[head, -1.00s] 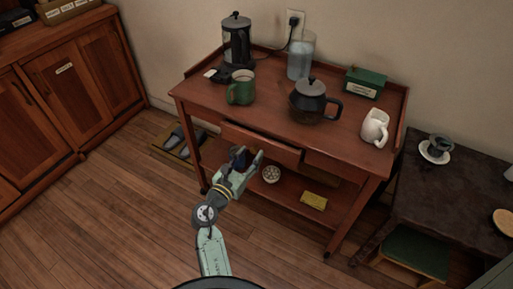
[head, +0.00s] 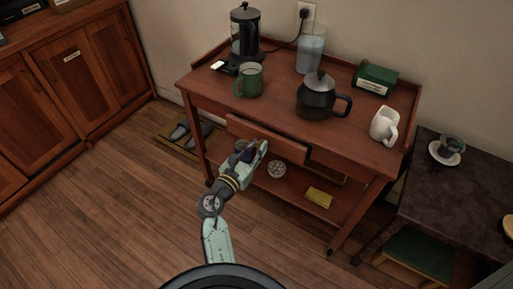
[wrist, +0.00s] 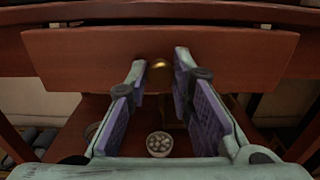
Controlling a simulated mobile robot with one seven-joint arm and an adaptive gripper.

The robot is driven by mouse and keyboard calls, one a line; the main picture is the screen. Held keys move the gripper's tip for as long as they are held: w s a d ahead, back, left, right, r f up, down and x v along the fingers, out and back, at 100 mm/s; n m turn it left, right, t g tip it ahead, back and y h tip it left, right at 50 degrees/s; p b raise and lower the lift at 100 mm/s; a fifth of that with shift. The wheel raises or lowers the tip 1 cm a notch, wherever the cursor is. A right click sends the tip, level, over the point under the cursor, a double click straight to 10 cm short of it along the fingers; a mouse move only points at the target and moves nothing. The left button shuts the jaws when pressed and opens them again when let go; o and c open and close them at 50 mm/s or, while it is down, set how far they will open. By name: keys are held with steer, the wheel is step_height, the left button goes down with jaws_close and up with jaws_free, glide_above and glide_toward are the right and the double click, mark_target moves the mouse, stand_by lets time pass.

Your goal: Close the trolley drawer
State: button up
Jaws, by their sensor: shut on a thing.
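The wooden trolley (head: 352,152) stands against the wall. Its drawer (head: 282,139) is partly out, the front standing forward of the trolley's apron. My gripper (head: 262,146) is at the drawer front in the head view. In the wrist view the fingers of my gripper (wrist: 161,68) sit on either side of the knob, shut on it. The drawer's inside is hidden from view.
On the trolley top are a green mug (head: 249,80), a coffee pot (head: 318,96), a water jug (head: 310,50), a coffee maker (head: 245,35), a green box (head: 375,79) and a white pitcher (head: 384,125). A bowl (wrist: 160,144) sits on the lower shelf. A dark table (head: 455,200) stands right.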

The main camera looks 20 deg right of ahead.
mark_target(261, 142)
jaws_close()
steer(key=shift+p+x, duration=0.6)
steer(key=shift+x, duration=1.7)
steer(key=shift+r, duration=0.15)
steer(key=o, duration=0.7)
jaws_free()
steer(key=shift+d, duration=0.15)
steer(key=shift+o, duration=0.4)
